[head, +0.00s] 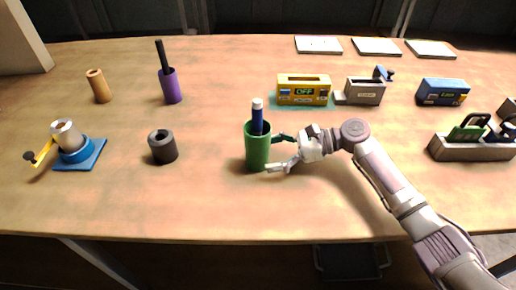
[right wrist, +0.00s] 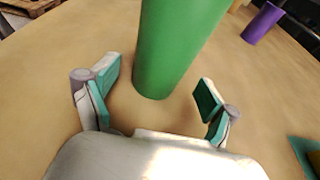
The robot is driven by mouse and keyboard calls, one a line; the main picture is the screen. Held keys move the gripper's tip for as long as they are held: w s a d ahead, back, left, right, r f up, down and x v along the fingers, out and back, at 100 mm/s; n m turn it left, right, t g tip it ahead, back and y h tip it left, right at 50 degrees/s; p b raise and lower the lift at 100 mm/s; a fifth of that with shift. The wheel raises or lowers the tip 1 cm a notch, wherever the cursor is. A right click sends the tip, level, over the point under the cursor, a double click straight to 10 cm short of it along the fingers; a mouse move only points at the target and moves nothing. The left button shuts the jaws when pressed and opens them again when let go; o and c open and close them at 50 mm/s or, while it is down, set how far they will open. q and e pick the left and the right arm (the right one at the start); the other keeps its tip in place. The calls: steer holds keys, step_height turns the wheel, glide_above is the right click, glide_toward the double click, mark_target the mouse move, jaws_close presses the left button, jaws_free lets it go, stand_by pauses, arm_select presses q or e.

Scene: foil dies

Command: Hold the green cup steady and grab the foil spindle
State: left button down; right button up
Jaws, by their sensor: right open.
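The green cup (head: 258,153) stands upright on the table, and its lower part fills the upper middle of the right wrist view (right wrist: 172,50). A dark blue spindle (head: 257,122) with a white top stands in the cup and sticks out above its rim; its lower end is hidden inside. My right gripper (head: 279,152) is open at the cup's right side, its fingers pointing left. In the right wrist view the cup stands ahead, between the two spread fingers, with bare table between it and the palm. No grip on the cup shows. My left gripper is not in view.
A dark grey hollow cylinder (head: 163,147) stands left of the cup. A purple cup (head: 171,88) with a black rod is behind left. A yellow box (head: 304,91) is behind right. The table (head: 215,205) is clear in front of the cup.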

steer(key=shift+x, duration=0.9)
steer(key=shift+a, duration=0.45)
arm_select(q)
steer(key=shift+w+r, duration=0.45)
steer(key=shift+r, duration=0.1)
